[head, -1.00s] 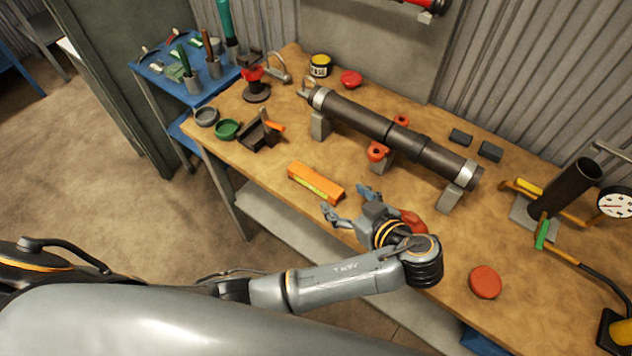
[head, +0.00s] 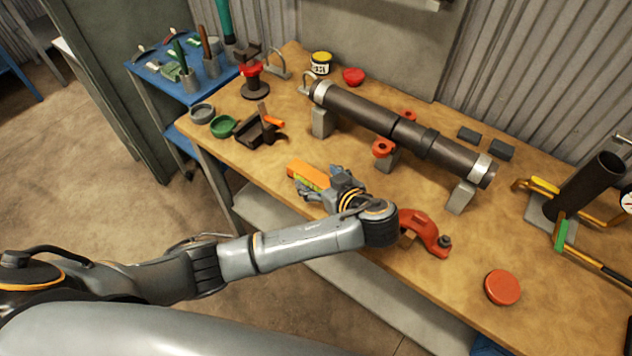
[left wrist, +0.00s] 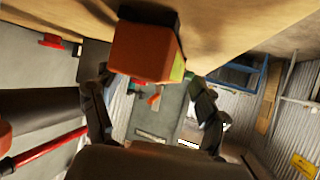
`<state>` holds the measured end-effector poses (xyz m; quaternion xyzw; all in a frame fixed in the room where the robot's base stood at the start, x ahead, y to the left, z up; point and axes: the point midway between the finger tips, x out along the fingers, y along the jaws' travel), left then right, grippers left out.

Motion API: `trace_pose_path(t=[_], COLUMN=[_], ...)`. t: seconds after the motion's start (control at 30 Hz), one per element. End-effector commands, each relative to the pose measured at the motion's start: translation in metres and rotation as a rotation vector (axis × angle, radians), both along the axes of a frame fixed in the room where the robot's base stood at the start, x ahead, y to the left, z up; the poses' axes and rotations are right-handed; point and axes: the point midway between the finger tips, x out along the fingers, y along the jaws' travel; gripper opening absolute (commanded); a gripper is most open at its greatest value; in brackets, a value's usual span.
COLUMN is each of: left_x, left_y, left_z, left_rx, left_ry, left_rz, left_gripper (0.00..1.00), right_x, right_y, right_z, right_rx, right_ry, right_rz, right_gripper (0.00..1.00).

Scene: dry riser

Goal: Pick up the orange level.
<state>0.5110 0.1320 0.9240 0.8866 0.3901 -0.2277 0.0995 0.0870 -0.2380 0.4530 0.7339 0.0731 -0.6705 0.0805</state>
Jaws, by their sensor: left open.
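The orange level (head: 305,172) lies on the wooden workbench near its front edge, with a yellow-green strip along its front side. My left gripper (head: 312,187) is open at the level's right end and hides part of it in the head view. In the left wrist view the level's orange end (left wrist: 142,52) shows close ahead, at the upper middle between the two spread fingers (left wrist: 152,112). I cannot tell whether a finger touches it. My right gripper is not in view.
A dark pipe (head: 370,120) rests on grey supports behind the level. A red curved tool (head: 425,228) lies right of my arm. A red disc (head: 502,287) is at the front right.

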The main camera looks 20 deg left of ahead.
Motion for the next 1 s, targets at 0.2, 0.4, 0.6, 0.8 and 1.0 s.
trace_pose_path(t=[0.2,0.4,0.6,0.8,1.0], left_x=[-0.0002,-0.0004,-0.0007,-0.0011,-0.0006], left_y=[-0.0003,-0.0003,-0.0003,-0.0003,-0.0008], left_z=[0.0008,0.0005,0.0000,-0.0006,0.0076], left_rx=[0.000,0.000,0.001,0.001,-0.002], left_ry=[0.000,0.000,0.002,0.004,0.001], left_rz=[0.000,0.000,0.000,0.000,0.001], left_gripper=[0.57,0.17,0.00,0.00,0.00], right_x=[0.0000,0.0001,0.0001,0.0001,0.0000], right_y=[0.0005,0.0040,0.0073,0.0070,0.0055], right_z=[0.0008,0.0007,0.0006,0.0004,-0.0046], right_rx=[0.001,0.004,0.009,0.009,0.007], right_ry=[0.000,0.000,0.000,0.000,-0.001], right_rz=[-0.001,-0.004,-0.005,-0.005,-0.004], right_gripper=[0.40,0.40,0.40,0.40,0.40])
